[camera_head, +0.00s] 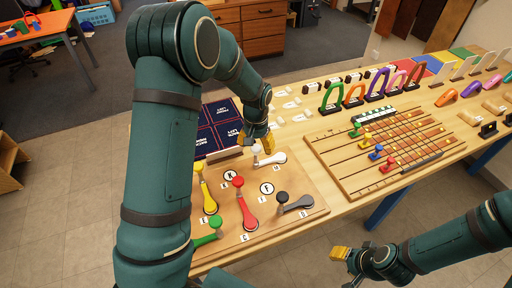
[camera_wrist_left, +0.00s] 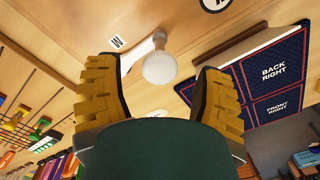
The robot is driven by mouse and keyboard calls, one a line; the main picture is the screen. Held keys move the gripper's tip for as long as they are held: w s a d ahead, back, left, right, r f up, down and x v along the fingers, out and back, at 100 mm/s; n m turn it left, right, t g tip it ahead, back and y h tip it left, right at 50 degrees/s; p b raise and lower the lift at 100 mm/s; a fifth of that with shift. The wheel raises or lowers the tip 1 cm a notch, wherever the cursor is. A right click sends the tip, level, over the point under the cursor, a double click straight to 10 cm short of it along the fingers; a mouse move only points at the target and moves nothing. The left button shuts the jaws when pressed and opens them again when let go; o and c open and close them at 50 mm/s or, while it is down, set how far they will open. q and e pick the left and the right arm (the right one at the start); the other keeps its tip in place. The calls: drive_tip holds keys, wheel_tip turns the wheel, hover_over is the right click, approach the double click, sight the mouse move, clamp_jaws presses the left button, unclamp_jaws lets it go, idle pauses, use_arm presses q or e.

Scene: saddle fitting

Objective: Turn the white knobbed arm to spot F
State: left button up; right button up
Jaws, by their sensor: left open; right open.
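The white arm (camera_head: 274,158) lies at the far edge of the wooden board (camera_head: 312,214), its round white knob toward the left end. In the left wrist view the white knob (camera_wrist_left: 160,67) sits between and beyond the yellow fingers of my open left gripper (camera_wrist_left: 157,95), with no visible contact. In the head view my left gripper (camera_head: 262,145) is right at the knob and partly hides it. Spot F (camera_head: 267,188) is a white disc on the board, nearer the front than the white arm. My right gripper (camera_head: 345,256) is open and empty, in front of the table.
The red arm (camera_head: 245,204), yellow arm (camera_head: 207,195), green arm (camera_head: 205,240) and grey arm (camera_head: 298,204) share the board. Spot K (camera_head: 230,176) is left of F. A dark blue panel (camera_head: 220,128) stands behind; a slider board (camera_head: 385,150) lies to the right.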

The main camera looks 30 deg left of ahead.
use_arm(q)
drive_tip(key=shift+f, duration=0.7)
clamp_jaws()
